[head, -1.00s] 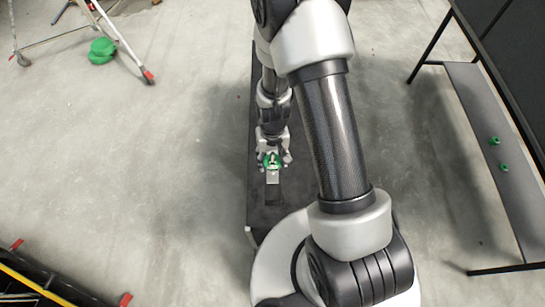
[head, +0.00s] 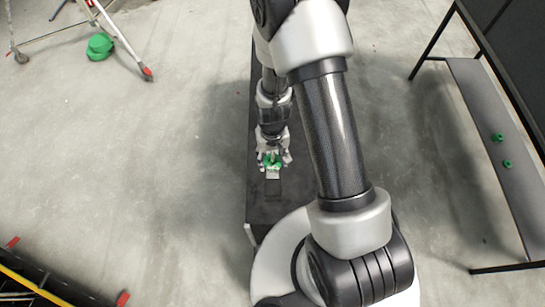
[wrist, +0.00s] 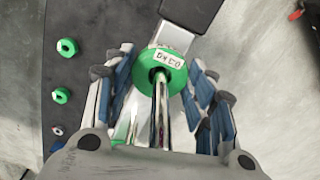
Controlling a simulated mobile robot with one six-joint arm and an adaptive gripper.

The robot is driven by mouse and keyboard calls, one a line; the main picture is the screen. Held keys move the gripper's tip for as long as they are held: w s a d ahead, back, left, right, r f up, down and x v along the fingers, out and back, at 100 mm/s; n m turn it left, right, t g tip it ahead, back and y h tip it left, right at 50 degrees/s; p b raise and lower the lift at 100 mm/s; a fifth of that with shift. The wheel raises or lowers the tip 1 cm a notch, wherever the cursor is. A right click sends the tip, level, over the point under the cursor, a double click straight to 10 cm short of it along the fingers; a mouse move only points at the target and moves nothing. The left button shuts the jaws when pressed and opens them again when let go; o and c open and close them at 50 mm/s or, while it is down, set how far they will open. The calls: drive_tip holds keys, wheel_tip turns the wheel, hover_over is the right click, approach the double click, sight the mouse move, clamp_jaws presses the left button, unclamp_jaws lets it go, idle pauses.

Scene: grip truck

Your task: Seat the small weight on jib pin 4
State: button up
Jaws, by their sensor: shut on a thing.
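A green ring weight (wrist: 147,59) with a pale lettered label sits between the fingers of my gripper (wrist: 163,76) in the wrist view. The blue-padded fingers are shut on it. Bright chrome rods (wrist: 160,115) run from the bottom of the picture up to the dark hole of the ring; I cannot tell if the ring is around one. In the head view my gripper (head: 273,158) is below the arm, with green (head: 270,162) between its fingers. Pin numbers cannot be read.
A dark shelf (head: 478,95) at the right bears two small green rings (head: 497,137) (head: 507,163). A green item (head: 100,46) lies by a metal stand (head: 125,40) at top left. A black frame with red ends (head: 60,285) is at lower left. Grey floor between is clear.

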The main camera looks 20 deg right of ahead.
drive_tip(key=o, duration=1.4)
drive_tip(key=shift+r, duration=0.15)
drive_tip(key=r, duration=1.1)
drive_tip(key=shift+w+d+r, duration=0.1)
drive_tip(key=shift+w+r, duration=0.1)
drive_tip(key=shift+r, duration=0.2)
